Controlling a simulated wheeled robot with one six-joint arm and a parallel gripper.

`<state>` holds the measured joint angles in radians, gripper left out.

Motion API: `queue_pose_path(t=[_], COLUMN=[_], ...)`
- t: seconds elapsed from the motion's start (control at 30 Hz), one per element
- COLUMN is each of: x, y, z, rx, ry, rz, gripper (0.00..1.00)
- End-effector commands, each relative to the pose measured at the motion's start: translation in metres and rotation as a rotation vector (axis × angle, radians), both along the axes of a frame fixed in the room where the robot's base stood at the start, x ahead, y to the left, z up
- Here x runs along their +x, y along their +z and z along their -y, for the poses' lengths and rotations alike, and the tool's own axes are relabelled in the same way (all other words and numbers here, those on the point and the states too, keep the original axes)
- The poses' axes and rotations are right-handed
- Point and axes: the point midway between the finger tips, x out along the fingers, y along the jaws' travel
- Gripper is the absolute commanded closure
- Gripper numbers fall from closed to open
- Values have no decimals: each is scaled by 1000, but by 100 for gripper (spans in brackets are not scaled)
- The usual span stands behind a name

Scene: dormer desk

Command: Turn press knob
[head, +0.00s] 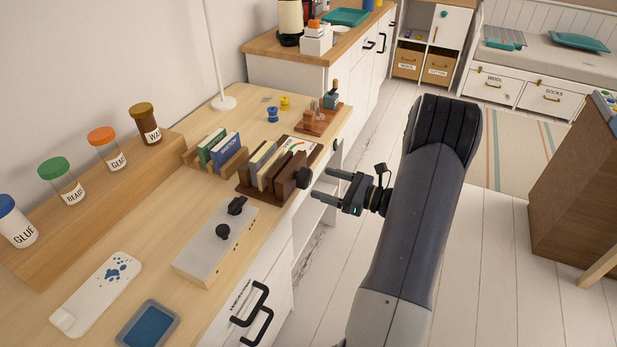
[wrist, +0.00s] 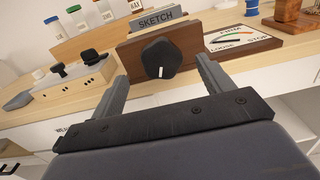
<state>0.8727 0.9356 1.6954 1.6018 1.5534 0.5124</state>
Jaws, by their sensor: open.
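The press is a dark wooden book press (head: 287,182) at the front edge of the desk, with several books standing between its boards. Its black faceted press knob (head: 303,178) faces my gripper. In the wrist view the knob (wrist: 160,58) has a white mark pointing down, on the brown end board (wrist: 190,45). My gripper (head: 325,185) is open and empty. Its fingers point at the knob, one on each side in the wrist view (wrist: 162,72), and appear just short of it.
A grey box with black knobs (head: 215,243) stands nearer on the desk. A book rack (head: 215,155) is behind the press, and a small wooden stand (head: 318,118) is beyond it. Drawer handles (head: 262,305) stick out below. Open floor lies right of the desk.

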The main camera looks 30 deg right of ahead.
Motion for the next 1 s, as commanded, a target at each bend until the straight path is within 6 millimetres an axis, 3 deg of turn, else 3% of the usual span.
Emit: queue_pose_path(t=[0.3, 0.7, 1.0], x=[37, 43, 43], y=[0, 0, 0], z=[-30, -34, -34], rx=[-2, -2, -2], ry=[2, 0, 0], rz=[0, 1, 1], gripper=[24, 24, 49])
